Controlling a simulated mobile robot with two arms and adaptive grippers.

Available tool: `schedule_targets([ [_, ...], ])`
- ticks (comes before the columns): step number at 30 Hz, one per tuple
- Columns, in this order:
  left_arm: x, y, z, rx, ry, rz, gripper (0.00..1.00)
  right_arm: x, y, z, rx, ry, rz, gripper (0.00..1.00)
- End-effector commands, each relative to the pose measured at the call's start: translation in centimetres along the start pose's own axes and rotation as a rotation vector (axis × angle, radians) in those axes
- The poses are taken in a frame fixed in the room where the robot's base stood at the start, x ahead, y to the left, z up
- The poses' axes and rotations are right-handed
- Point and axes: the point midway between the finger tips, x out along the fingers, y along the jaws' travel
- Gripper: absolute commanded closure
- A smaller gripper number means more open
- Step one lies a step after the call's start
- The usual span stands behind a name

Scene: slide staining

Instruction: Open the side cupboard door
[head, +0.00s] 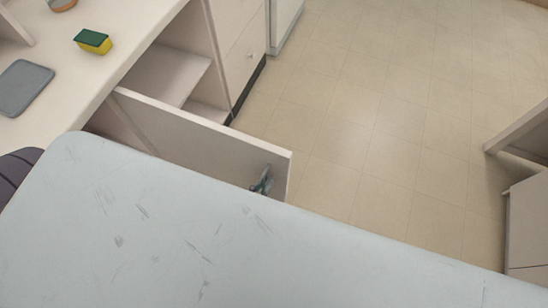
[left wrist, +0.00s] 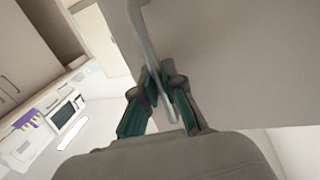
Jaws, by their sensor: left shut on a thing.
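The side cupboard door (head: 200,130) is a pale panel standing swung out from the cupboard (head: 165,72), whose interior and a shelf show. In the left wrist view the door (left wrist: 235,65) fills the upper right, with a slim grey bar handle (left wrist: 152,42) on it. My left gripper (left wrist: 161,85) is shut on the lower part of this handle, with teal fingers on both sides. In the head view the left gripper (head: 262,182) is small and partly hidden, near the door's free edge. My right gripper is in neither view.
A pale counter (head: 125,55) above holds a green and yellow sponge (head: 93,41) and a grey tray (head: 23,87). Drawers (head: 240,50) stand beside the open cupboard. Tiled floor (head: 390,120) is free to the right. Another cabinet (head: 528,215) stands at the right edge.

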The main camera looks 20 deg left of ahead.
Motion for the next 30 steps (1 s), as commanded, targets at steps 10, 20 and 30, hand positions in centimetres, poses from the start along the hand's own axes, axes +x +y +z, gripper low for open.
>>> schedule_targets([
  [10, -3.1, 0.2, 0.0, -0.003, -0.002, 0.069, 1.00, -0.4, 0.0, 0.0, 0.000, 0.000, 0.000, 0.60],
  [20, -3.0, 0.2, 0.0, -0.004, -0.002, 0.068, 0.66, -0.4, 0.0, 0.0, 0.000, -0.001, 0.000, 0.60],
  [30, -3.2, 0.2, 0.0, -0.004, -0.002, 0.068, 0.65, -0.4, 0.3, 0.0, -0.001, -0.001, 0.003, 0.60],
])
